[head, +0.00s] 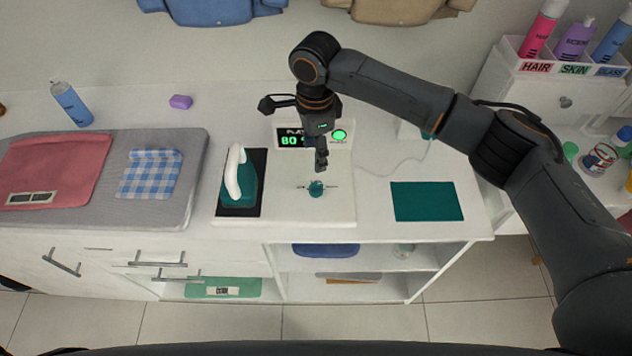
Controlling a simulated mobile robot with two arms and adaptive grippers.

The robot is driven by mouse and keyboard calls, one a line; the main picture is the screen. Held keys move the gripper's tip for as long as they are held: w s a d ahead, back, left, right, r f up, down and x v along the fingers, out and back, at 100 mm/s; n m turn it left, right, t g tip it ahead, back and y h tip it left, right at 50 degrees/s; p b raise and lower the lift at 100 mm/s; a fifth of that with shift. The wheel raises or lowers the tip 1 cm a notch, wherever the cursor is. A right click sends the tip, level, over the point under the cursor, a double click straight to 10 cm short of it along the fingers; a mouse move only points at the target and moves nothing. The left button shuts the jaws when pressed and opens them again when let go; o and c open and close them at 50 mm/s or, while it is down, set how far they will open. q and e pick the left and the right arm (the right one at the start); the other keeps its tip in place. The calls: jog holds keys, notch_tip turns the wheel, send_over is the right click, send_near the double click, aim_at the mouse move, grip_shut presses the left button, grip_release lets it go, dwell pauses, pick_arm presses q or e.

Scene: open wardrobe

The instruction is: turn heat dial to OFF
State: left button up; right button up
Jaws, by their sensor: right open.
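The heat dial (316,189) is a small teal knob on the white control base (280,208), with fine marks around it that are too small to read. Behind it a display (293,141) shows green digits, partly hidden by my arm, beside a lit green round button (339,136). My right gripper (321,166) is open and points down just above and behind the dial, apart from it as far as I can tell. A teal iron (240,180) with a white handle stands on the dark pad left of the dial. My left gripper is not in view.
A grey ironing mat (186,195) with a red folded garment (60,170) and a blue checked cloth (151,175) lies left. A flat teal cloth (427,201) lies right. A blue bottle (71,104) stands at the back left. The counter's front edge is close to the dial.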

aim_at(316, 184)
jog(key=f+p, duration=0.1)
jog(key=f, duration=0.5)
jog(key=f+p, duration=0.1)
jog(key=f, duration=0.6)
jog(key=shift+w+d+f, duration=0.15)
jog(key=shift+w+f, duration=0.05)
